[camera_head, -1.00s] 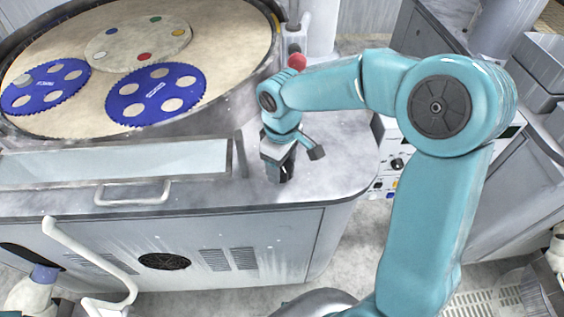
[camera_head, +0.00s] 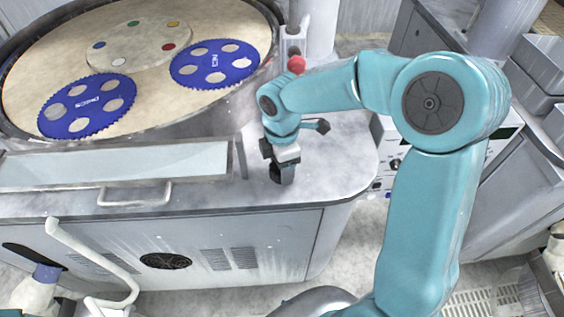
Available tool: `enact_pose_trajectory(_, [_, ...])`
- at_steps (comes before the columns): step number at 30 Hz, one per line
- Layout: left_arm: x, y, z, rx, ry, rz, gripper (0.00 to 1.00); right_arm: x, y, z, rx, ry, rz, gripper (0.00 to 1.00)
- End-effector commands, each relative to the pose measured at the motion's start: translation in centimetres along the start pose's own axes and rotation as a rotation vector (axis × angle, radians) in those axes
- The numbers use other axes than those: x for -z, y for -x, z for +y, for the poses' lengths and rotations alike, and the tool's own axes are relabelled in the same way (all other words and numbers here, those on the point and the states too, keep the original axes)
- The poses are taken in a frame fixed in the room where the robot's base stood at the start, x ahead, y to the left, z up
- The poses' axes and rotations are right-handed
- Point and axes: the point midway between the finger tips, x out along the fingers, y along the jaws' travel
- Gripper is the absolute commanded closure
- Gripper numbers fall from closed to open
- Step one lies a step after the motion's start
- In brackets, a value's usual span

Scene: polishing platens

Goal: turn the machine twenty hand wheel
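My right arm comes in from the lower right, and its gripper (camera_head: 282,173) points down at the front right of the grey machine top (camera_head: 345,170). A short dark bar with a blunt end (camera_head: 322,126) sticks out to the right behind the gripper's wrist. It may be part of the hand wheel, but I cannot tell. No full wheel rim shows; the wrist covers that spot. The finger gap is too small and dark to read. My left gripper is not in view.
A round platen (camera_head: 30,58) at the back left carries two blue toothed discs (camera_head: 90,121) (camera_head: 232,76) and a pale disc with coloured dots (camera_head: 115,55). A red knob (camera_head: 296,64) stands behind my wrist. A clear-topped tray (camera_head: 120,165) lines the front.

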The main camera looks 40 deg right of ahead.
Motion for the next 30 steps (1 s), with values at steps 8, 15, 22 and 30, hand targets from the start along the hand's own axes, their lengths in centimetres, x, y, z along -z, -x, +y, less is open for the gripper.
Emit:
enact_pose_trajectory(8, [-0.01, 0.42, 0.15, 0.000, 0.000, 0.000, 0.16, 0.11, -0.35, -0.30, 0.012, 0.183, 0.001, 0.68])
enact_pose_trajectory(15, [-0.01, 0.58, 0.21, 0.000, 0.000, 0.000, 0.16, 0.13, -0.42, -0.33, 0.013, 0.269, 0.002, 0.68])
enact_pose_trajectory(22, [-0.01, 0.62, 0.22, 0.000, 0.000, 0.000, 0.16, 0.13, -0.46, -0.35, 0.014, 0.296, 0.002, 0.68])
enact_pose_trajectory(30, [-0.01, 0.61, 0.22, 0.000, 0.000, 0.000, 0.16, 0.14, -0.48, -0.36, 0.014, 0.297, 0.003, 0.68])
